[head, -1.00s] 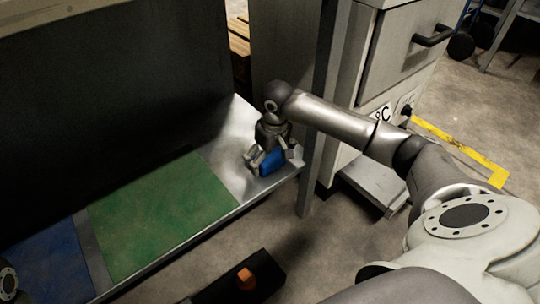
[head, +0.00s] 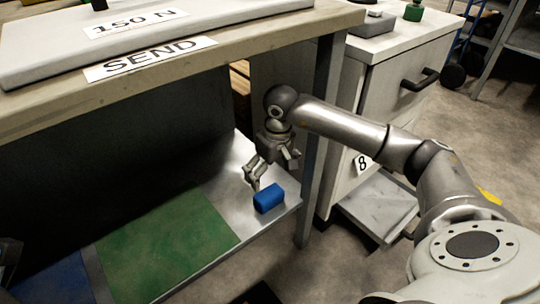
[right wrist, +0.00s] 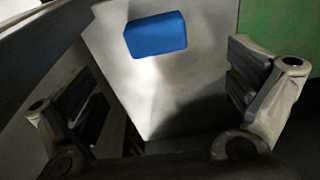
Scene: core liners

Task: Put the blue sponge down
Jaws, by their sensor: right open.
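The blue sponge (head: 268,198) lies on the bare metal part of the low shelf (head: 236,184), near its front right end. It also shows in the right wrist view (right wrist: 156,35), toward the top and between the lines of the two fingers. My right gripper (head: 268,176) is open and empty, just above and behind the sponge, apart from it. In the right wrist view its fingers (right wrist: 160,90) are spread wide. My left gripper cannot be made out; only a dark bit of my left arm may show at the left edge of the head view.
A green mat (head: 165,245) and a blue mat (head: 55,283) cover the shelf left of the sponge. A tabletop with a SEND label (head: 150,58) overhangs the shelf. A table leg (head: 318,140) and a white cabinet (head: 385,100) stand close on the right.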

